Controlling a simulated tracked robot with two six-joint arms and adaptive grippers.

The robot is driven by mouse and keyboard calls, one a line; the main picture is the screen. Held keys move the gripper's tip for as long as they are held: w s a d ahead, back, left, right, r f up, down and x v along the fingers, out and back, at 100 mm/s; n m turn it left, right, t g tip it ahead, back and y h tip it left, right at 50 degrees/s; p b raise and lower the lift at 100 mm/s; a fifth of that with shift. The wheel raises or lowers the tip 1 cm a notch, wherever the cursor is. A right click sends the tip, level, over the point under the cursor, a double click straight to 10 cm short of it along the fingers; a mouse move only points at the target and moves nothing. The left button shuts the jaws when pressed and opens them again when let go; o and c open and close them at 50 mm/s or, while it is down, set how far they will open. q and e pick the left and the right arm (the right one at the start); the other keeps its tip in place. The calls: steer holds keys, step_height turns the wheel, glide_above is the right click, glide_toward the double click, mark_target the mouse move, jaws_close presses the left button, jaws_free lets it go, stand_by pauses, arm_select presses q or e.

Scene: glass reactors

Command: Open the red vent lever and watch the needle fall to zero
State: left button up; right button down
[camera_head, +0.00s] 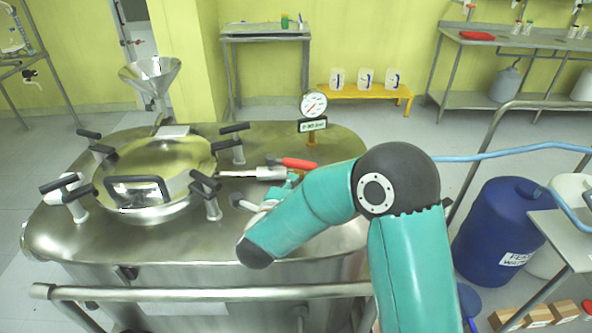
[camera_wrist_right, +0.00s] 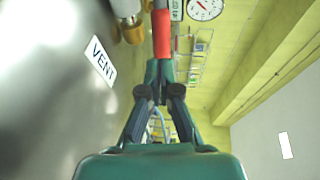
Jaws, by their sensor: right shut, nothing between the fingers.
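The red vent lever (camera_head: 298,163) lies roughly level on top of the steel reactor (camera_head: 240,250), beside a metal fitting (camera_head: 262,173). In the right wrist view the lever (camera_wrist_right: 161,35) is just beyond the fingertips of my right gripper (camera_wrist_right: 160,72). The fingers are shut with nothing between them; I cannot tell whether they touch the lever. In the head view my right gripper (camera_head: 292,179) is partly hidden behind its own arm. A VENT label (camera_wrist_right: 99,61) is on the reactor top. The round gauge (camera_head: 313,104) stands behind the lever; its red needle is too small to read. My left gripper is out of view.
A round hatch (camera_head: 155,165) with several black-handled clamps is on the left of the reactor top. A steel rail (camera_head: 200,292) runs along its front. A blue barrel (camera_head: 502,232) and a steel table (camera_head: 575,232) stand to the right.

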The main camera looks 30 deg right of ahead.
mark_target(299, 168)
steer(key=shift+p+x, duration=0.4)
steer(key=shift+x, duration=1.9)
